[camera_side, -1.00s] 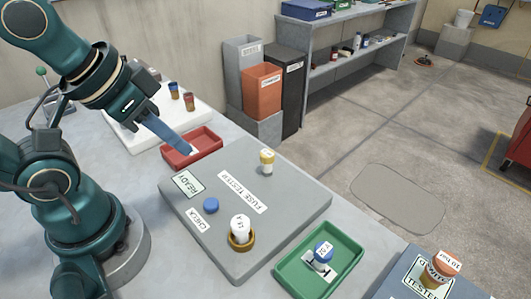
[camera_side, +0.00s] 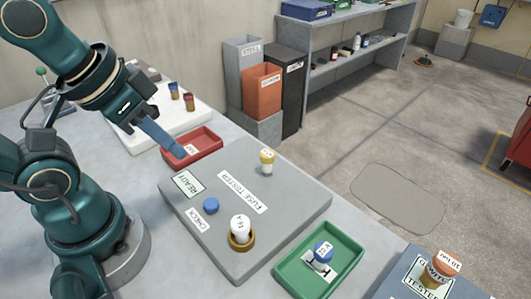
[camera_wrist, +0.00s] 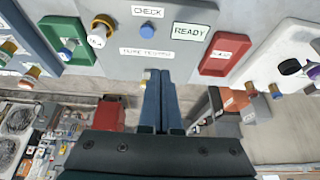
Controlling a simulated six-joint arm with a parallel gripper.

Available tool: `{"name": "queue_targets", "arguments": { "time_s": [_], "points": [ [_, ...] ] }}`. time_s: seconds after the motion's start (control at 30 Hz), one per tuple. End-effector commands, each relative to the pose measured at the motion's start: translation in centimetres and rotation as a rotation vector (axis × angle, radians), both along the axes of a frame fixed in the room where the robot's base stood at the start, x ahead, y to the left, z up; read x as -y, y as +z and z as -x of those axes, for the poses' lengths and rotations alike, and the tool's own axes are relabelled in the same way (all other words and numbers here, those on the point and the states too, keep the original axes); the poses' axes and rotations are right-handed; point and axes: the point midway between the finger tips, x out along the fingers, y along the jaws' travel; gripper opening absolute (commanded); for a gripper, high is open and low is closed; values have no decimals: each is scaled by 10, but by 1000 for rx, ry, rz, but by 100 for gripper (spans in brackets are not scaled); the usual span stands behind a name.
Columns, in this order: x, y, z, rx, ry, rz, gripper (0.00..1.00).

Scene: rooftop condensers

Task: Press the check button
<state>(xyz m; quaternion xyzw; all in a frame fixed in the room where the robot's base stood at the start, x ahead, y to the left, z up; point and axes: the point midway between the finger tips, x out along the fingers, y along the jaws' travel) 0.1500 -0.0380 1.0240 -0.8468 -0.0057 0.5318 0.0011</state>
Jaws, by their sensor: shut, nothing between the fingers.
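The blue check button (camera_side: 211,205) sits on the grey fuse tester (camera_side: 290,215), beside the CHECK label (camera_side: 197,220) and near the READY panel (camera_side: 187,184). In the wrist view the button (camera_wrist: 148,27) is near the top, beyond my fingertips. My gripper (camera_side: 181,154) is shut and empty. It is apart from the button, above the near edge of the red tray (camera_side: 208,137), up and left of the button in the side view. A white-topped fuse (camera_side: 240,226) stands in a gold ring socket (camera_side: 233,243). A yellow-topped fuse (camera_side: 267,163) stands at the tester's far side.
A green tray (camera_side: 284,276) holds a blue-topped fuse (camera_side: 323,252). A white rack (camera_side: 147,133) with several fuses stands behind the red tray. The tester's middle is mostly flat.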

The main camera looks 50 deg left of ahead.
Motion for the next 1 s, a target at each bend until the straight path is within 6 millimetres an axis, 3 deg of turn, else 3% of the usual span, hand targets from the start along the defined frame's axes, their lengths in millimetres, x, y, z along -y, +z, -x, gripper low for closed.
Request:
{"name": "queue_targets", "arguments": {
  "time_s": [0.3, 0.53, 0.77, 1.0],
  "points": [
    [-19, 20, 9, -254, -40, -151, 0],
    [-23, 30, 2, -456, -107, -306, 0],
    [-16, 34, -13, -617, -172, -477, 0],
    [5, 26, -31, -736, -250, -665, 0]
  ]
}}
